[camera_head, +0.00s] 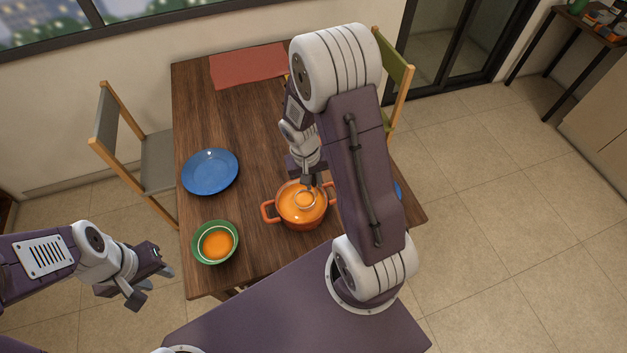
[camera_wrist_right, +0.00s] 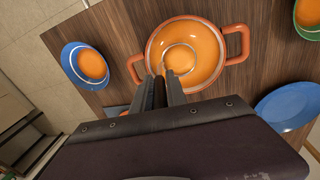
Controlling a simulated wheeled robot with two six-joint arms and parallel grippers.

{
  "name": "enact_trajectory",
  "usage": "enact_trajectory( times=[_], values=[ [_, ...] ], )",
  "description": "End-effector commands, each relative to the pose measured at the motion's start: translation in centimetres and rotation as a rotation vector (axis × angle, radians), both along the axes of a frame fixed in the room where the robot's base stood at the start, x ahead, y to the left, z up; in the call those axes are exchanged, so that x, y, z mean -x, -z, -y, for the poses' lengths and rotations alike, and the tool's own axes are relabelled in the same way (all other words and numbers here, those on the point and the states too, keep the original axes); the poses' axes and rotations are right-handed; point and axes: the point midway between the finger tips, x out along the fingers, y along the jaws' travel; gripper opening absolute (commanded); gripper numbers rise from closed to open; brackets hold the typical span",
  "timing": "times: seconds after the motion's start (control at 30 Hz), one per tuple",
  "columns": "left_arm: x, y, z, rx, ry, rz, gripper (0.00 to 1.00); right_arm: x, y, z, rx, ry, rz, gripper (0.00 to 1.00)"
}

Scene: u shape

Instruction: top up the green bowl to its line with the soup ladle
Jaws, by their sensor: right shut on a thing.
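The green bowl (camera_head: 197,244) stands at the table's near left and holds orange soup, with a pale line visible around the inside above it. The orange pot (camera_head: 268,212) holds orange soup. The ladle (camera_wrist_right: 181,60) has its round head in the pot, at the soup's surface; I cannot tell how full it is. My right gripper (camera_wrist_right: 160,88) is over the pot, shut on the ladle's handle, which is mostly hidden between the fingers. The green bowl also shows at the right wrist view's edge (camera_wrist_right: 304,33). My left gripper (camera_head: 150,284) is open and empty, off the table, left of the green bowl.
A blue plate (camera_head: 210,171) lies behind the green bowl. A blue bowl (camera_wrist_right: 70,66) of orange soup stands on the pot's other side, mostly hidden by my arm in the head view. A red mat (camera_head: 248,66) lies at the far edge.

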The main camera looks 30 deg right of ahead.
Motion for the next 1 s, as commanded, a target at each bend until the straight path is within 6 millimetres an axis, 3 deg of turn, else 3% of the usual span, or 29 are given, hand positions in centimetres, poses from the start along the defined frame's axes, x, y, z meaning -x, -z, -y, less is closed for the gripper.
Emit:
enact_trajectory(
  times=[0.4, 1.0],
  values=[
    [0.0, 2.2, 0.0, 0.000, 0.000, -0.001, 0.36, -0.1, 0.2, 0.0, 0.071, -0.002, -0.026, 0.00],
    [0.0, 2.2, 0.0, 0.000, 0.000, 0.000, 0.36, 0.0, 0.0, 0.1, 0.083, -0.001, -0.030, 0.00]
  ],
)
